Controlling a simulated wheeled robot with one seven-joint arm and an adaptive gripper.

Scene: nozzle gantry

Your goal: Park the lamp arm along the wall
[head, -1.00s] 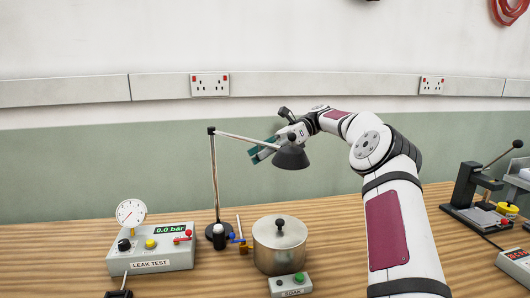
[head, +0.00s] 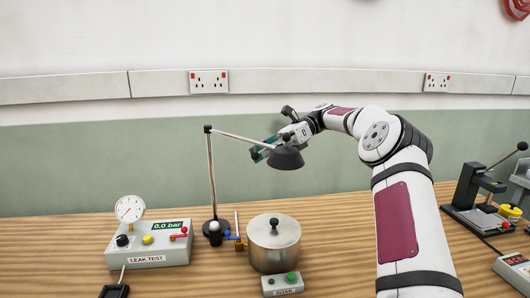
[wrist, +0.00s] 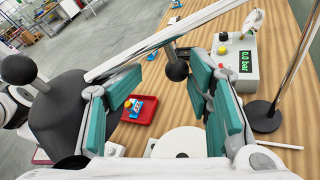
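The lamp has an upright pole (head: 212,175) on a round black base, a pale arm (head: 240,137) reaching right from the pole's top, and a dark conical shade (head: 286,158) at its end. My gripper (head: 263,150) is at the lamp arm, just left of and behind the shade. In the wrist view its teal fingers (wrist: 160,100) are spread apart. The lamp arm (wrist: 160,40) crosses beyond them, and a dark ball knob (wrist: 176,69) on a short stem shows in the gap, not clasped. The shade (wrist: 70,115) is beside the left finger. Contact cannot be told.
The wall (head: 90,165) runs behind the bench. Below the lamp stand a lidded pot (head: 273,248), a soak button box (head: 283,285) and a leak test box (head: 148,248) with a gauge. A lever press (head: 475,190) is at the right. A red tray (wrist: 138,115) shows in the wrist view.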

